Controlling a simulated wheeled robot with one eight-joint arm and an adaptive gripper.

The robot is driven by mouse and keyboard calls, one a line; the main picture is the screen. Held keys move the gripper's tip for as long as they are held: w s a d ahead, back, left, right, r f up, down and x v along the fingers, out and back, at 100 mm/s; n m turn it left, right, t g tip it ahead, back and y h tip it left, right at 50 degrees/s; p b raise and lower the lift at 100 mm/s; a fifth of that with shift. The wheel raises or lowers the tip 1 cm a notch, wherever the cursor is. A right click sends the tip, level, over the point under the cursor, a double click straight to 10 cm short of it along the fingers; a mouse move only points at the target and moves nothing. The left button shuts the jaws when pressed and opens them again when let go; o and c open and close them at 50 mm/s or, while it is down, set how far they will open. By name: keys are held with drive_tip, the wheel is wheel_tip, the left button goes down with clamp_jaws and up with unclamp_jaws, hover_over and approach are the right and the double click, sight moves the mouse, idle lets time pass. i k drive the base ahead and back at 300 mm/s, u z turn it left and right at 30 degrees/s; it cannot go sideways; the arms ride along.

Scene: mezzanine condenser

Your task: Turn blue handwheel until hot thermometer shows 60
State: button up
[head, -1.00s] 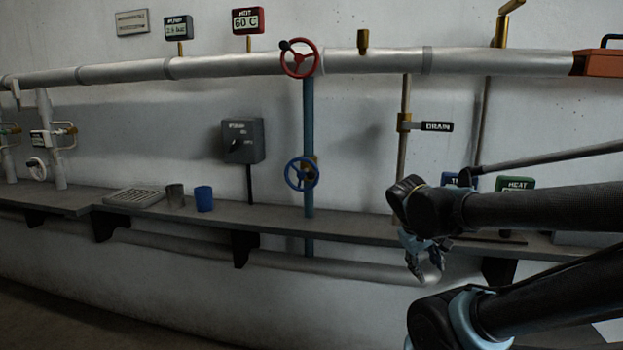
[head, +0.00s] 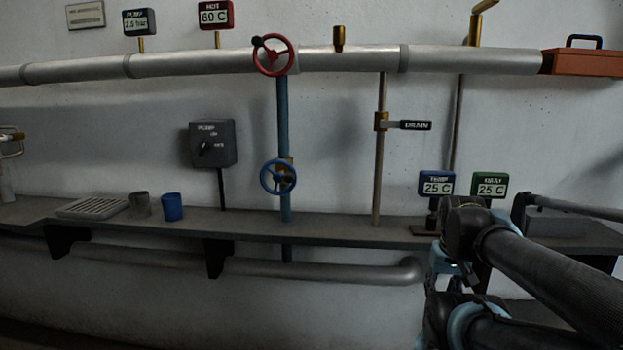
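The blue handwheel (head: 278,177) sits on the vertical blue pipe, just above the shelf, in the middle of the head view. The hot thermometer (head: 215,15) is a red-framed display at the top, above the large pipe, and reads 60 C. My gripper (head: 455,275) is at the lower right, well to the right of the blue handwheel and apart from it. My arm links partly hide it, and its fingers are too unclear to tell whether they are open.
A red handwheel (head: 273,56) is on the large pipe above the blue one. A pump switch box (head: 213,143), a blue cup (head: 172,207), a grey cup (head: 139,204) and a drain lever (head: 409,125) are nearby. Tank (head: 437,184) and green-framed (head: 489,186) displays read 25 C.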

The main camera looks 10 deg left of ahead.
sight(291, 177)
drive_tip(key=z, duration=0.85)
drive_tip(key=k, duration=0.1)
drive_tip(key=u, duration=1.3)
